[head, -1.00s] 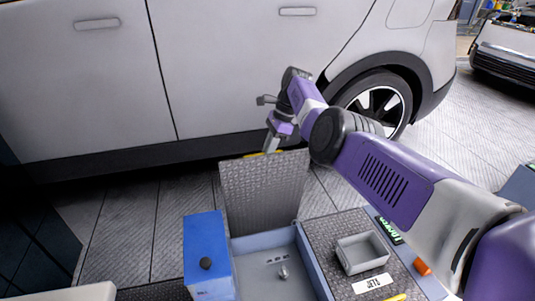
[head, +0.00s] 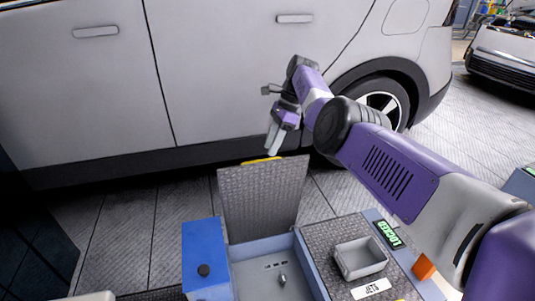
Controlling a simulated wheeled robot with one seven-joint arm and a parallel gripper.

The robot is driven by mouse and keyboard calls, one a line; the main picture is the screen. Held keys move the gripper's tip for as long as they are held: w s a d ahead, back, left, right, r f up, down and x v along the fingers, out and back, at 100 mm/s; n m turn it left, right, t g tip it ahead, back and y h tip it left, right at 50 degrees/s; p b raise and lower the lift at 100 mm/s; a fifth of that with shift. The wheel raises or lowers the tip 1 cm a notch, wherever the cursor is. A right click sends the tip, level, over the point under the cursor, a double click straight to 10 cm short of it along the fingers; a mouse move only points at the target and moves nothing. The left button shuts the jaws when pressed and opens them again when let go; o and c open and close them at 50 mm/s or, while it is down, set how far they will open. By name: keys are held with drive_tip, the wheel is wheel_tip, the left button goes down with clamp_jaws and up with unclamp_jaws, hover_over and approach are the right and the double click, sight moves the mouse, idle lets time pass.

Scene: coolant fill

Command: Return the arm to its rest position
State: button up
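My arm, purple and grey, reaches in from the right in the head view. My gripper (head: 273,139) hangs in the air above the raised lid (head: 262,199), in front of the white car's lower door. Its fingers point down and look close together, but the gap between them is too small to judge. I see nothing held in it. The lid's top edge has a yellow strip (head: 262,160), just below the fingertips and apart from them.
The open blue-grey box (head: 262,248) holds a small metal fitting (head: 283,280). The car (head: 230,70) stands close behind.

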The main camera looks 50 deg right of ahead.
drive_tip(key=shift+v, duration=1)
